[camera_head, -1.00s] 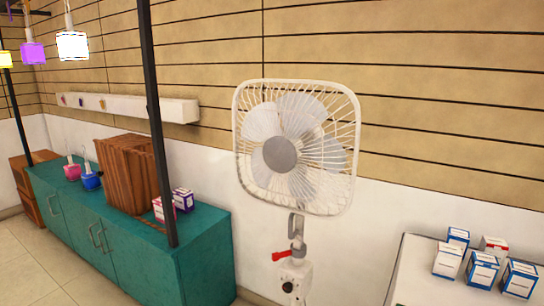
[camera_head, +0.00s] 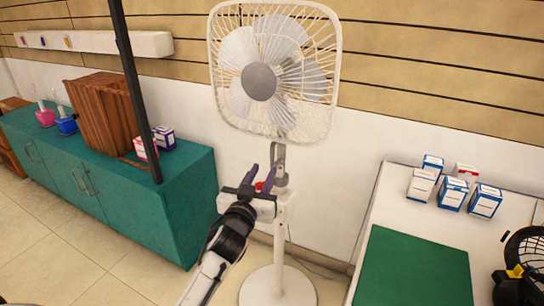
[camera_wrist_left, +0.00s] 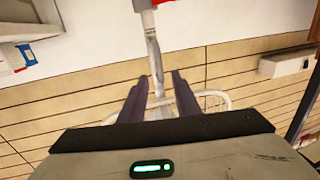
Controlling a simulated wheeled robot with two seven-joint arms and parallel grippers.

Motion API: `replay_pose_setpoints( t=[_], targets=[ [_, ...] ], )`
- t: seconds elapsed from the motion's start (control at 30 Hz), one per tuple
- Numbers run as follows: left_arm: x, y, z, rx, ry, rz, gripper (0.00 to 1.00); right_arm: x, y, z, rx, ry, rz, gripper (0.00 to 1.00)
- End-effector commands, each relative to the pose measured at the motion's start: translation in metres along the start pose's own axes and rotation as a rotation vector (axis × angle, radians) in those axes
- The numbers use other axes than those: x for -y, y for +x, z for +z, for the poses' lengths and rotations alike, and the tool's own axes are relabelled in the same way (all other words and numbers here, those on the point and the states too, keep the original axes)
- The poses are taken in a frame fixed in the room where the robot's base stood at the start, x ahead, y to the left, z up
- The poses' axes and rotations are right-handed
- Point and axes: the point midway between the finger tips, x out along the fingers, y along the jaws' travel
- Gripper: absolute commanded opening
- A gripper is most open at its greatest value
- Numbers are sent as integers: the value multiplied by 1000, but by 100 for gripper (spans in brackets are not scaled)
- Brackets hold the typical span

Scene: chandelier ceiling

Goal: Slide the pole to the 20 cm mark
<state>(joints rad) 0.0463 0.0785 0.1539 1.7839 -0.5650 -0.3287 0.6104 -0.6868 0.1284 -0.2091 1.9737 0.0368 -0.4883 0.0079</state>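The white stand fan (camera_head: 275,75) stands upright against the wall. Its grey inner pole (camera_head: 279,160) comes out of a white collar above the lower pole and round base (camera_head: 278,288). A red lever (camera_head: 259,186) sits at the collar, partly hidden by my gripper. My left gripper (camera_head: 262,170) is open, fingers pointing up, in front of the collar area. In the left wrist view the grey pole (camera_wrist_left: 151,45) runs beyond and between the two spread fingers (camera_wrist_left: 158,75), with small dark marks. Contact cannot be told; the marks are too small to read.
A teal cabinet (camera_head: 180,205) with a wooden block (camera_head: 104,110) and small boxes stands at left. Open floor lies in front.

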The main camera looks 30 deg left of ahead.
Motion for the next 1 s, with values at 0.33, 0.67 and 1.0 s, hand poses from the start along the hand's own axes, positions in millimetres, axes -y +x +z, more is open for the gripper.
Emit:
replay_pose_setpoints(
  t=[0.33,0.67,1.0],
  targets=[
    [-1,62,0,0,3,2,29,0,2,2,0,-1,-1,31],
    [-1,93,1,2,4,3,29,1,4,2,0,-2,-2,31],
    [-1,94,1,3,3,3,21,1,4,2,-1,-3,-3,31]
  ],
)
